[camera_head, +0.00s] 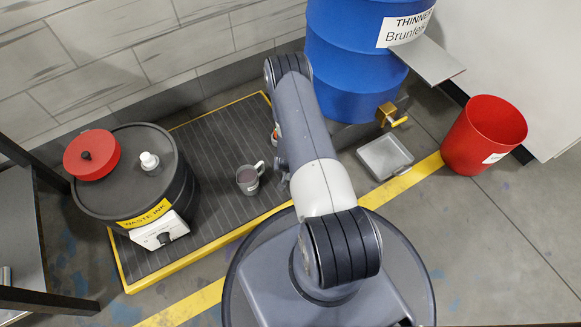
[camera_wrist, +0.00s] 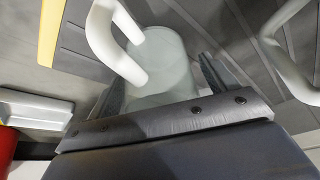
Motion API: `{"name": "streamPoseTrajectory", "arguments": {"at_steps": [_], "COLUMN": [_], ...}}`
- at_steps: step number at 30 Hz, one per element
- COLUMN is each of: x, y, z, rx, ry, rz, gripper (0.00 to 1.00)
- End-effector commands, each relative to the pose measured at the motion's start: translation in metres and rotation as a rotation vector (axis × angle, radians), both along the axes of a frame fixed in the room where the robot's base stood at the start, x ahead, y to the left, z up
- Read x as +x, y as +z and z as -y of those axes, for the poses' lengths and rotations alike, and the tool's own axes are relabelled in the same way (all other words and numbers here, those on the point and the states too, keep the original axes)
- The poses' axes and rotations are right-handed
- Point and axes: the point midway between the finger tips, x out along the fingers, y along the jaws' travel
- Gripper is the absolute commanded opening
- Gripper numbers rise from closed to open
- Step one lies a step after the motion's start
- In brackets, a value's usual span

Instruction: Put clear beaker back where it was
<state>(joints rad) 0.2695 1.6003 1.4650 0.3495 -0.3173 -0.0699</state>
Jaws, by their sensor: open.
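In the wrist view a clear, cloudy beaker (camera_wrist: 165,58) with a white handle (camera_wrist: 112,42) stands between the fingers of my gripper (camera_wrist: 158,92). The fingers are apart, one on each side of it. Whether either finger touches it cannot be told. In the head view my arm hides the gripper and most or all of this beaker. A grey mug-like beaker (camera_head: 247,181) with a handle stands on the dark slatted platform (camera_head: 215,130), left of my arm.
A black waste ink drum (camera_head: 100,195) with a red lid (camera_head: 91,154) stands at left. A blue thinner drum (camera_head: 350,60) with a yellow tap (camera_head: 390,115) stands at the back. A metal tray (camera_head: 385,157) and red bin (camera_head: 483,136) are at right. Something reddish is partly hidden behind my arm.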

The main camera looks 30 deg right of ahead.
Motion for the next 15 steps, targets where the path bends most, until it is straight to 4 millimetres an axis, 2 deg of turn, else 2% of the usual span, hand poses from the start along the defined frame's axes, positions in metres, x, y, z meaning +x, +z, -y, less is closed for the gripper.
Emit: {"name": "streamPoseTrajectory", "arguments": {"at_steps": [5,15], "x": [-0.004,-0.028], "y": [0.020,0.088], "z": [-0.003,-0.018], "rx": [-0.001,0.000], "ry": [0.000,0.002], "rz": [0.001,0.000], "gripper": [0.82,0.82]}}
